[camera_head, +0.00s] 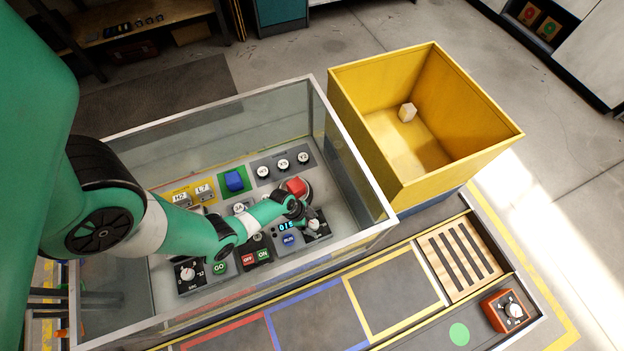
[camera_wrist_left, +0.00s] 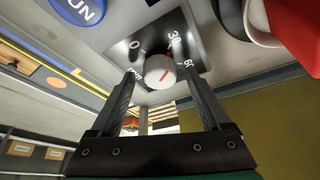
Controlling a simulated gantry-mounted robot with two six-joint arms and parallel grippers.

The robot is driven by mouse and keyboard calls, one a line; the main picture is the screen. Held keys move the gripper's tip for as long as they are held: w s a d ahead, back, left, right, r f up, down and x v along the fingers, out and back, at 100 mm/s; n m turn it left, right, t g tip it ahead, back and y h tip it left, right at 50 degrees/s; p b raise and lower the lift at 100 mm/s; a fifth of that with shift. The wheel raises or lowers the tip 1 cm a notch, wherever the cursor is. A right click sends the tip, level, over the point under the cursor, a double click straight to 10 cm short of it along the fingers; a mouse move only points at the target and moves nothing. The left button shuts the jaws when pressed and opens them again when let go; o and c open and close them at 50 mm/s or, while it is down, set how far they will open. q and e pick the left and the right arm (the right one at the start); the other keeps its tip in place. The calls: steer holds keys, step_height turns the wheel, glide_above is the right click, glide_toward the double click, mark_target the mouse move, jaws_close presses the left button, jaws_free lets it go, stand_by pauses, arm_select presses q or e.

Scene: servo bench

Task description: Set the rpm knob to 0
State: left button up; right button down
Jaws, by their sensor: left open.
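The rpm knob (camera_wrist_left: 160,70) is a white round knob with a red pointer line, on a dark plate marked 0, 30 and 60 in the left wrist view. In the head view the knob (camera_head: 314,225) sits at the right end of the panel, beside a blue-digit display (camera_head: 287,226) that seems to read 015. My left gripper (camera_wrist_left: 161,73) is open, its fingers on either side of the knob; I cannot tell whether they touch it. In the head view the left gripper (camera_head: 303,217) reaches the knob from the left. My right gripper is not in view.
A blue RUN button (camera_head: 289,239) and a red button (camera_head: 295,187) are close to the knob. Glass walls (camera_head: 359,172) surround the panel. A yellow bin (camera_head: 465,107) stands right, holding a white cube (camera_head: 407,112). An orange box with a dial (camera_head: 507,310) lies outside.

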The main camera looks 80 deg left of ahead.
arm_select(q)
jaws_close()
stand_by(0.4)
